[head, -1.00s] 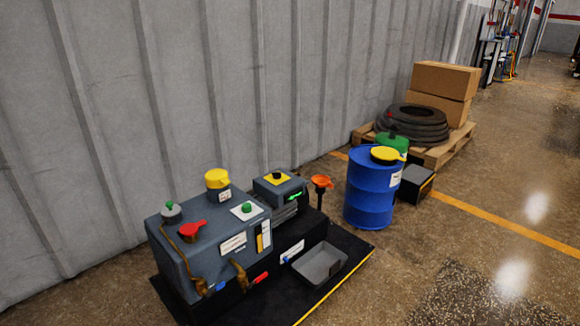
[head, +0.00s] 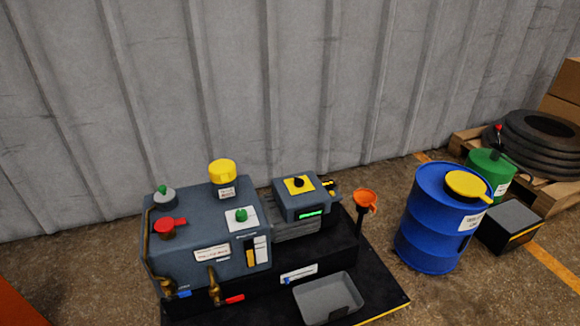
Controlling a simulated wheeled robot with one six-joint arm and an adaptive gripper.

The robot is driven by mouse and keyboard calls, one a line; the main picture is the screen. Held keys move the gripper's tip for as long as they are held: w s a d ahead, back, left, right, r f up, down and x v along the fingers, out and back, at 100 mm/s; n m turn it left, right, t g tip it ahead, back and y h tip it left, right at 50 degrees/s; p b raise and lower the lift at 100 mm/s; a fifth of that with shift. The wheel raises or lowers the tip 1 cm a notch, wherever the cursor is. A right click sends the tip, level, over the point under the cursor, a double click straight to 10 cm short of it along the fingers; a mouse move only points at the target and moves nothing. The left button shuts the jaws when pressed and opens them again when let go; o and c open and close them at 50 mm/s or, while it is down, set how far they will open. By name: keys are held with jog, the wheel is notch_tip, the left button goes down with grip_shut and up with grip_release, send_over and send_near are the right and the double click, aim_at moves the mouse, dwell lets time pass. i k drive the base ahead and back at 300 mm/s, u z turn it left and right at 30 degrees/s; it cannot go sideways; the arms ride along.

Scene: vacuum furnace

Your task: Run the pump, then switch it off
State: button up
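The pump unit (head: 180,232) stands on a black base against the corrugated wall in the head view. On its grey tank are a yellow cap (head: 222,171), a red handle (head: 170,223), a grey knob with a green top (head: 164,195) and a green button (head: 241,215) on a white plate. To the right, a smaller grey box (head: 303,201) carries a black rotary switch (head: 298,182) on a yellow plate. A green lit display (head: 311,214) is on its front. Two brass taps, one with a blue and one with a red handle, are at the front. My gripper is not visible.
A grey tray (head: 328,298) sits on the base's front right. A blue drum (head: 437,222), a green can (head: 491,172), a dark box (head: 512,226) and a pallet with tires (head: 540,135) are to the right. An orange edge shows at lower left.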

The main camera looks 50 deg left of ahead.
aim_at(298, 182)
jog(key=u, duration=0.75)
jog(key=i, duration=0.85)
jog(key=u, duration=1.25)
jog(key=i, duration=0.3)
jog(key=u, duration=0.35)
